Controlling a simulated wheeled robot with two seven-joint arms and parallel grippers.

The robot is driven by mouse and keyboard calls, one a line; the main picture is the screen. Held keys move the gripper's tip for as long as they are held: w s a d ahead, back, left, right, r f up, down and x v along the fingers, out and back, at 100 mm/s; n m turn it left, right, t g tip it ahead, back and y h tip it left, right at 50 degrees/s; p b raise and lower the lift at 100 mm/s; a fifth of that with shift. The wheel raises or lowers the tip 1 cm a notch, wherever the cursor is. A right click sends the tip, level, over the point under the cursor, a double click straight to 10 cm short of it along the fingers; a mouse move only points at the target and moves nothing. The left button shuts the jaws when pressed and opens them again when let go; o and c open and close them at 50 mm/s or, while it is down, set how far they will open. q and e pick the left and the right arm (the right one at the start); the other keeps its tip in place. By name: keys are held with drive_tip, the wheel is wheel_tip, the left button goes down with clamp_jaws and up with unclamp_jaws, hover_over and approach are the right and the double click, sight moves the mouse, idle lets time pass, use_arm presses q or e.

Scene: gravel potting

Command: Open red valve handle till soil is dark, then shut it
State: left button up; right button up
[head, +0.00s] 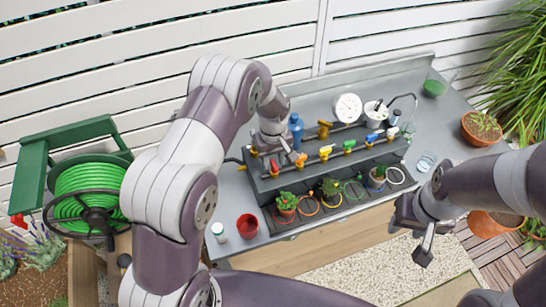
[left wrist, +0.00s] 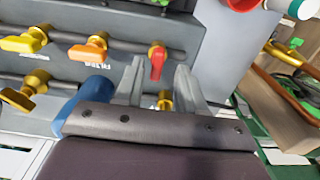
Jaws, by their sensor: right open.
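The red valve handle (left wrist: 157,65) is on the pipe of the grey valve bench and hangs downward in the left wrist view. My left gripper (left wrist: 160,68) is open, with one finger on each side of the red handle and gaps still visible. Potted plants stand in front of the valves, the leftmost in a red-brown pot (head: 286,207). Its soil is too small and leaf-covered to judge its shade. My right gripper (head: 411,238) is open and empty at the table's front right.
Orange (head: 301,158), yellow (head: 325,152), green (head: 348,145) and blue (head: 371,138) handles line the same pipe. A red cup (head: 247,225) and white jar (head: 218,232) stand front left. A hose reel (head: 90,185) is further left.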

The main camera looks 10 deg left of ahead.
use_arm(q)
drive_tip(key=shift+w+d+f, duration=0.1)
drive_tip(key=shift+d+f, duration=0.05)
drive_tip(key=shift+f, duration=0.25)
drive_tip(key=shift+w+d+f, duration=0.1)
drive_tip(key=shift+f, duration=0.3)
drive_tip(key=shift+s+a, duration=0.1)
drive_tip(key=shift+c, duration=0.6)
drive_tip(key=c, duration=0.5)
clamp_jaws()
